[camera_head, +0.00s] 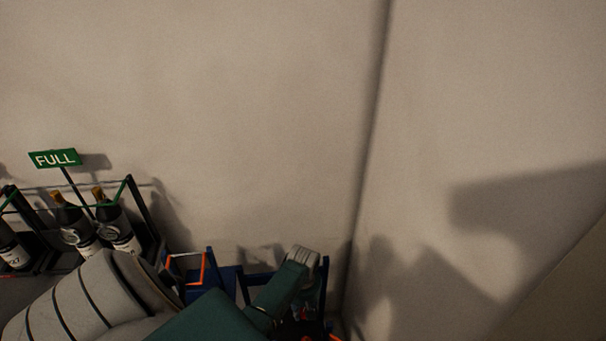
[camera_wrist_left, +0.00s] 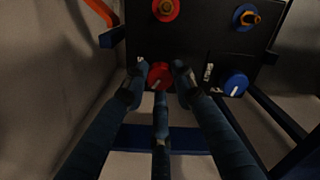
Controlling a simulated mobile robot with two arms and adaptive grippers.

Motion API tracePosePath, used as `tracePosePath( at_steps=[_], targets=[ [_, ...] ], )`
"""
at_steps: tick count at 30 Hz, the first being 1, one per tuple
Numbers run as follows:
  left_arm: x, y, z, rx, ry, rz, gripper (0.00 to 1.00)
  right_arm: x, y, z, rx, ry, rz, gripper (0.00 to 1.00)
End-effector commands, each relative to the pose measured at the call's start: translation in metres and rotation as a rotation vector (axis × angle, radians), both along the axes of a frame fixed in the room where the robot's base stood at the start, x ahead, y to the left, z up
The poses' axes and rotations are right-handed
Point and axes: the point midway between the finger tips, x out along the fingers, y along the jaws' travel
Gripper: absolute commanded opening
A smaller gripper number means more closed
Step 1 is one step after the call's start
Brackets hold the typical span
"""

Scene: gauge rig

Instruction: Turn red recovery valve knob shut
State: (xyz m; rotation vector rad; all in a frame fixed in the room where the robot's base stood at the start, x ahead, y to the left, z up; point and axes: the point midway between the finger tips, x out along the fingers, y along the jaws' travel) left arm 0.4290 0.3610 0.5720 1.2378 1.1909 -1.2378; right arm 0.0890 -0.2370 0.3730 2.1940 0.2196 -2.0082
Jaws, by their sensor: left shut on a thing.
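In the left wrist view the red valve knob (camera_wrist_left: 160,75) sits low on a black panel (camera_wrist_left: 205,42), with a white mark on its face. My left gripper (camera_wrist_left: 158,82) reaches up to it, one finger on each side, and is shut on the knob. In the head view my left arm comes in from the lower left and ends at the blue-framed rig; the knob and fingertips cannot be made out clearly there. My right gripper is in neither view.
A blue knob (camera_wrist_left: 236,84) is right of the red one. A red fitting (camera_wrist_left: 166,8) and a blue fitting (camera_wrist_left: 245,17) are above. In the head view, bottles (camera_head: 116,226) stand in a rack by a green FULL sign (camera_head: 55,159). Walls close off the back and right.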

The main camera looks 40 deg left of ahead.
Motion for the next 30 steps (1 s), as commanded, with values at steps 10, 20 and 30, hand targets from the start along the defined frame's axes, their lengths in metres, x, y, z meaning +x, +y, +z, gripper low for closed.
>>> tracePosePath(
  at_steps=[10, 20, 30],
  targets=[
    [0.000, 0.000, 0.003, -0.001, 0.002, -0.327, 0.00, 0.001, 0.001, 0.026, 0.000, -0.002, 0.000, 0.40],
    [0.000, 0.000, 0.002, -0.001, 0.001, -0.637, 0.00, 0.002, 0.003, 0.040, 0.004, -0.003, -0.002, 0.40],
    [0.000, 0.000, 0.001, -0.001, 0.000, -0.896, 0.00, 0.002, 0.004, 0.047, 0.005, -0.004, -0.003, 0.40]
  ],
)
